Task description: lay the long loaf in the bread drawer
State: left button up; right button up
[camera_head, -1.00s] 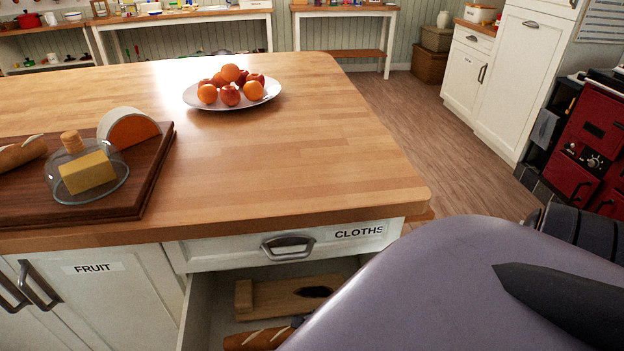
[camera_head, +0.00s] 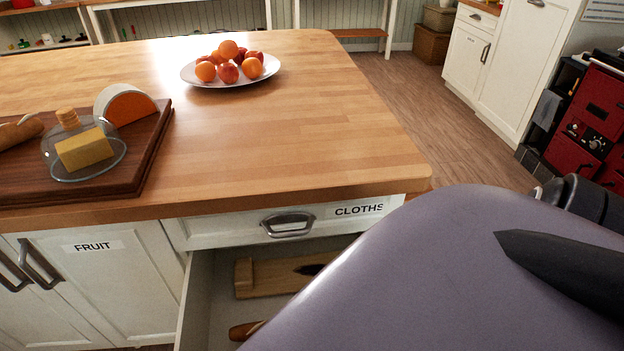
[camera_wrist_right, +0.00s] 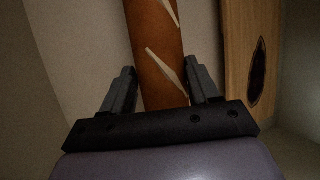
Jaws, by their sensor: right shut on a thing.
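The long loaf (camera_wrist_right: 160,60) is brown with pale slashes and lies between the fingers of my right gripper (camera_wrist_right: 160,88) in the right wrist view. The gripper is shut on it. In the head view only one end of the loaf (camera_head: 243,331) shows; my own arm hides the rest and the right gripper. The open drawer (camera_head: 205,290) below the cloths drawer is around the loaf, which appears inside its walls. I cannot tell whether the loaf touches the drawer floor. My left gripper is not in view.
A wooden board with a dark slot (camera_head: 270,278) lies in the open drawer, beside the loaf. The closed cloths drawer (camera_head: 225,232) is above. On the island top (camera_head: 280,150) are a fruit plate (camera_head: 190,77) and a dark cutting board (camera_head: 140,175).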

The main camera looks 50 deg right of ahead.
jog(key=shift+d+f, duration=0.15)
jog(key=shift+f, duration=0.2)
notch_tip(320, 180, down, 3)
jog(key=b, duration=0.3)
jog(key=shift+r, duration=0.2)
jog(key=o, duration=1.2)
